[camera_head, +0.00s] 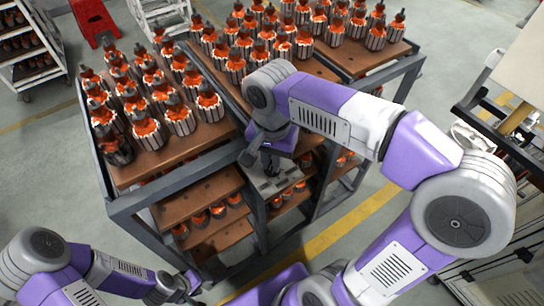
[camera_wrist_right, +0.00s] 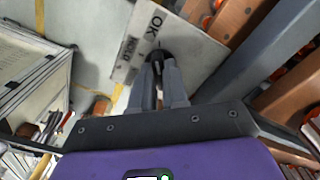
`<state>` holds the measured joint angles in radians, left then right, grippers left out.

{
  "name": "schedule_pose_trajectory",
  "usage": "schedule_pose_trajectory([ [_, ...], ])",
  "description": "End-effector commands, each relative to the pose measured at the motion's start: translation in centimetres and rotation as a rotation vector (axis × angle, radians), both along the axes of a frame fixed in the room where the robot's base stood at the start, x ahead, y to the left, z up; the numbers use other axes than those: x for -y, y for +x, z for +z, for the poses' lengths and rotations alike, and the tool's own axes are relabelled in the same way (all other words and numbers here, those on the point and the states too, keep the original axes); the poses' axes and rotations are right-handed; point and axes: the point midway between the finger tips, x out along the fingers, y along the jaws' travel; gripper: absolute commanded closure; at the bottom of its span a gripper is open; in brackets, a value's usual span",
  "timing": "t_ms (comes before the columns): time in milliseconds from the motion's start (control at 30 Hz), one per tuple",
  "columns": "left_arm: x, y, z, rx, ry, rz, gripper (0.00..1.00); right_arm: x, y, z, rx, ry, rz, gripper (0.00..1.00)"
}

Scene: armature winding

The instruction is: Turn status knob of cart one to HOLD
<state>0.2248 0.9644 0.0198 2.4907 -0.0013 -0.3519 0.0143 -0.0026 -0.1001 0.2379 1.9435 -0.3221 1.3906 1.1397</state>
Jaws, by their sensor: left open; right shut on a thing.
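The status plate (camera_wrist_right: 195,50) of the cart is a pale panel on the cart's front, also seen in the head view (camera_head: 283,183). The black status knob (camera_wrist_right: 157,56) stands on the plate. My right gripper (camera_wrist_right: 160,82) is shut on the knob, with one finger on each side. In the head view my right gripper (camera_head: 262,150) is over the plate and partly hides the knob. Which label the knob points to I cannot tell. My left gripper (camera_head: 183,288) is open and empty, low at the bottom left.
The cart's grey frame (camera_head: 185,181) carries wooden shelves with many orange-and-dark armatures on top and several below. A red stand (camera_head: 92,18) and another shelf rack (camera_head: 30,60) stand at the far left. Bare floor lies left of the cart.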

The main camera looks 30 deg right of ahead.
Motion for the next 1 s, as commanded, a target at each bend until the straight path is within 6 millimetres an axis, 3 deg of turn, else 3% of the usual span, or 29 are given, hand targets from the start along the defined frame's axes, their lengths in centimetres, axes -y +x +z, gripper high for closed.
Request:
schedule_pose_trajectory([
  [700, 0.0, 0.0, 2.8, 0.000, 0.000, 0.000, 0.57, 0.0, -0.1, 0.2, -0.002, 0.001, 0.642, 1.00],
  [1000, 0.0, 0.0, 3.4, 0.000, 0.000, 0.000, 0.57, 0.1, -0.1, 0.1, -0.001, 0.001, 0.823, 1.00],
])
